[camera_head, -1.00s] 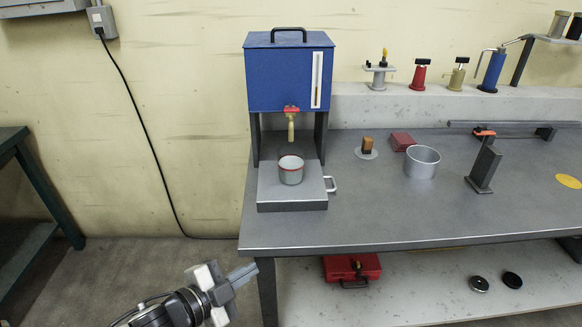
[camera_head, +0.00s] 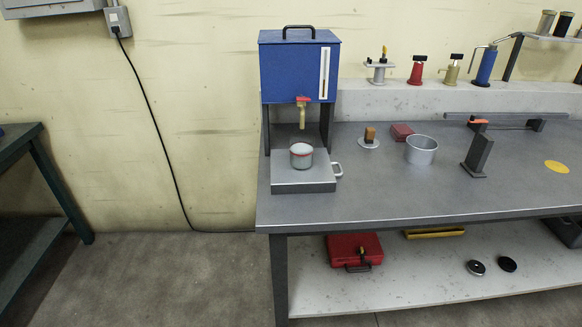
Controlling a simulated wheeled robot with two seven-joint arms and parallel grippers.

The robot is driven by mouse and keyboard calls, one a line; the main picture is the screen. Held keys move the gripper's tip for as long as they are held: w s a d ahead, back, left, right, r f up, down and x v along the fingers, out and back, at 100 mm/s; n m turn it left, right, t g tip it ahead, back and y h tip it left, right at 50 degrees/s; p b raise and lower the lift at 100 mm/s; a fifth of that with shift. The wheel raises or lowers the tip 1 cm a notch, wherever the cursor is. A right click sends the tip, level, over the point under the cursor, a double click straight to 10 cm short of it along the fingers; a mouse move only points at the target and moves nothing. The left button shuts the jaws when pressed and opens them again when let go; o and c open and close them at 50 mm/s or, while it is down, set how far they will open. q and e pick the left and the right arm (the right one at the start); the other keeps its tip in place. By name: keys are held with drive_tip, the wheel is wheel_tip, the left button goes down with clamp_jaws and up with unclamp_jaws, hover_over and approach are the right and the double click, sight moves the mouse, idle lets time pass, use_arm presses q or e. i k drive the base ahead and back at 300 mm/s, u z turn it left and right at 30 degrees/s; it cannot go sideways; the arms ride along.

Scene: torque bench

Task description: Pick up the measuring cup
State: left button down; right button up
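A small grey cup with a red line around it (camera_head: 301,157), which looks like the measuring cup, stands upright on the grey base tray (camera_head: 303,186) of the blue dispenser (camera_head: 300,72). It sits below the tan spout with a red top (camera_head: 302,115). The cup's top looks pale; I cannot tell whether it holds anything. A larger plain silver cup (camera_head: 421,151) stands to the right on the bench. Neither of my grippers is in view.
The grey bench (camera_head: 385,198) has clear room at its front. A dark upright stand (camera_head: 478,155), a red block (camera_head: 401,131) and a small brown piece (camera_head: 370,137) are on it. A red case (camera_head: 354,248) sits on the lower shelf. A green table stands at left.

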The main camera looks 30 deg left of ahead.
sight(301, 152)
drive_tip(key=u, duration=1.15)
drive_tip(key=i, duration=1.1)
drive_tip(key=z, duration=0.7)
drive_tip(key=k, duration=1.1)
